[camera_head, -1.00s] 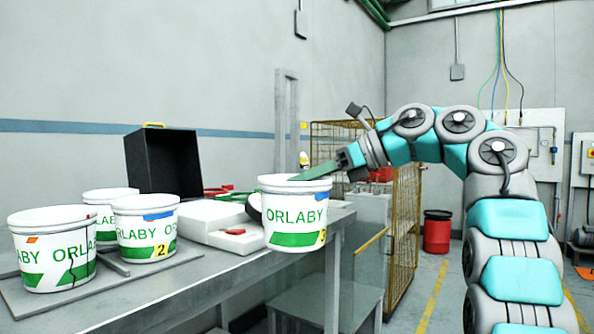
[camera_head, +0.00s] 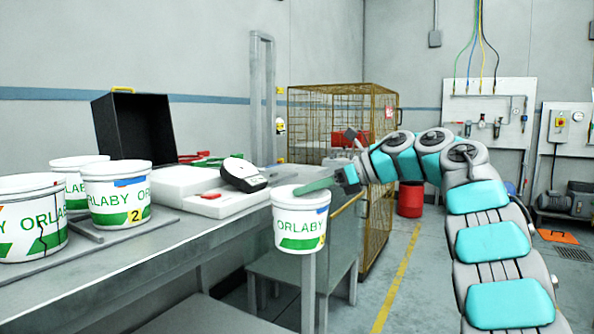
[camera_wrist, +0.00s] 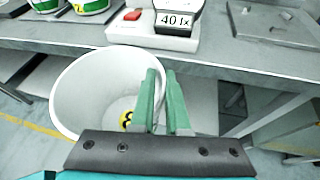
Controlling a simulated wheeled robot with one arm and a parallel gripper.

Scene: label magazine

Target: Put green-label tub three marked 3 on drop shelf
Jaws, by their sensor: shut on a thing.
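My gripper (camera_head: 318,185) is shut on the rim of a white tub (camera_head: 300,225) with green ORLABY lettering and a green label. A yellow number mark at its right edge is only partly visible. In the wrist view, the green fingers (camera_wrist: 164,100) pinch the rim of the open tub (camera_wrist: 75,85), with a dark figure on a yellow spot inside. Similar tubs stand at left: one marked 2 (camera_head: 117,195), one with a crack-like dark line (camera_head: 30,220), and one partly hidden behind (camera_head: 72,178). I cannot tell which surface is the drop shelf.
A low grey table (camera_head: 290,270) stands beyond the tub. A yellow wire cage (camera_head: 385,180) is behind.

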